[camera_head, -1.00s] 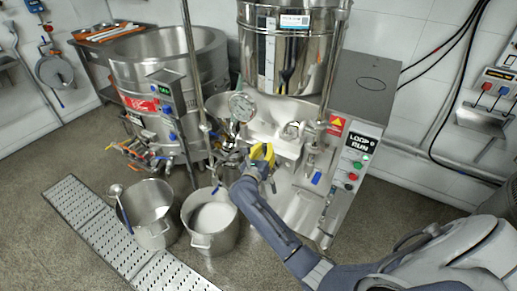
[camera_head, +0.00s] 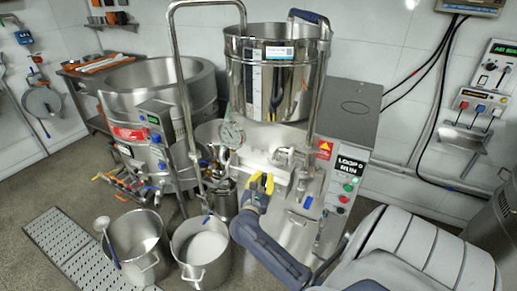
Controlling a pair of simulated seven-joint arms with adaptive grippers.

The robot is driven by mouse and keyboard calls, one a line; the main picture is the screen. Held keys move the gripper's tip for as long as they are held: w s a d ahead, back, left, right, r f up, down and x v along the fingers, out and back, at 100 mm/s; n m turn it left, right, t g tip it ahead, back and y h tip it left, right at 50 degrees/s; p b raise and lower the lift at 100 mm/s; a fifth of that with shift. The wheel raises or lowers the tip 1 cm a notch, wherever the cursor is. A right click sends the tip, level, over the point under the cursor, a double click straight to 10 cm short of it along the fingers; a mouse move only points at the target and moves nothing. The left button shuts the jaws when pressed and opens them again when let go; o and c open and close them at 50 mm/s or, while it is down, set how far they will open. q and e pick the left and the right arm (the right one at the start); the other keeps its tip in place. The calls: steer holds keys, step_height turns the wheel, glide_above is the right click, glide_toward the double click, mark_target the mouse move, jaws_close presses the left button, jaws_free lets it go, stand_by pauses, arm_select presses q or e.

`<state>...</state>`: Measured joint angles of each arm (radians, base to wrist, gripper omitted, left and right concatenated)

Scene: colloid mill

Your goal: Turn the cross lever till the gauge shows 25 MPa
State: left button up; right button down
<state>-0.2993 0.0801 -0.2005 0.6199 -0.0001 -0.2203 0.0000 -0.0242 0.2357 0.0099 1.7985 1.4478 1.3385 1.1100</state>
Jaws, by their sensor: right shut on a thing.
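The round pressure gauge (camera_head: 232,135) has a pale dial and sits on the mill's pipework below the steel hopper. Its needle and figures are too small to read. My right gripper (camera_head: 259,184), with yellow fingers, is below and right of the gauge, at the front of the mill. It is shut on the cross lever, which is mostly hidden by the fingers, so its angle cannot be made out. My left gripper is not in view.
The steel hopper (camera_head: 274,75) stands above the mill. A panel with buttons (camera_head: 346,185) is at the right. Two steel pots, one empty (camera_head: 138,245) and one with white contents (camera_head: 201,250), stand on the floor at front left, beside a perforated floor grate (camera_head: 60,245).

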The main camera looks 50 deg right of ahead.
steer(key=c, duration=1.3)
jaws_free()
steer(key=v, duration=1.2)
